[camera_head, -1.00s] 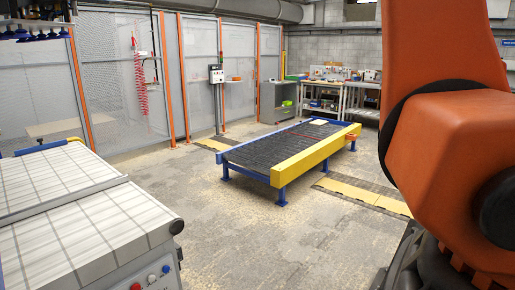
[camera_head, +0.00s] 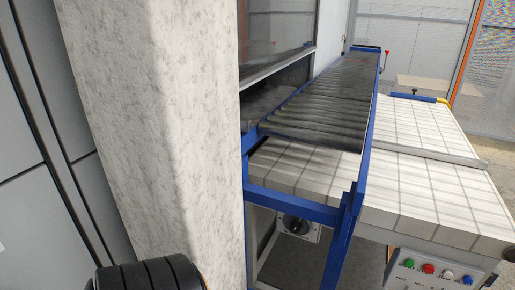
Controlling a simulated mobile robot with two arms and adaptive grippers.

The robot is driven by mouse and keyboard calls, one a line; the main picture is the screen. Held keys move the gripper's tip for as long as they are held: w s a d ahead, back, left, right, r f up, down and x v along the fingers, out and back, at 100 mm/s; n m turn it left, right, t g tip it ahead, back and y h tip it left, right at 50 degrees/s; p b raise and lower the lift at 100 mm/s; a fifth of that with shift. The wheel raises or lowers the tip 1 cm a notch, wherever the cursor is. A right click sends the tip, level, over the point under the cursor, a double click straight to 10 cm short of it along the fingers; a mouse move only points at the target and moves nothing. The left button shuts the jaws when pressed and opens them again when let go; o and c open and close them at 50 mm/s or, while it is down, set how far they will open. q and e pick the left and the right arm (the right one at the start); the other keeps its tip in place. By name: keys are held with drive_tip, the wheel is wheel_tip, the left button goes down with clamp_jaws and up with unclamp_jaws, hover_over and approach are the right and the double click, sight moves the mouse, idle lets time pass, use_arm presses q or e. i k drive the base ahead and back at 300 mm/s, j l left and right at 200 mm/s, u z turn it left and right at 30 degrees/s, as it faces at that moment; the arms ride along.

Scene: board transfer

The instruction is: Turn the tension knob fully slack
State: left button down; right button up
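A dark round knob (camera_head: 296,225) sits on a light plate low behind the blue frame legs. It is small in the picture and partly shaded. I cannot tell how far it is turned, and its lettering is too small to read. Neither of my grippers can be made out in the head view. A black ribbed rounded part shows at the bottom left edge, and no fingers show on it.
A large pale column (camera_head: 165,130) fills the left middle. A roller conveyor (camera_head: 318,105) on a blue frame stands beside a white gridded table (camera_head: 440,190). A control panel (camera_head: 430,272) with several coloured buttons is at the lower right.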

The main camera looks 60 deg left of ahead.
sight(295, 224)
drive_tip(key=u, duration=1.5)
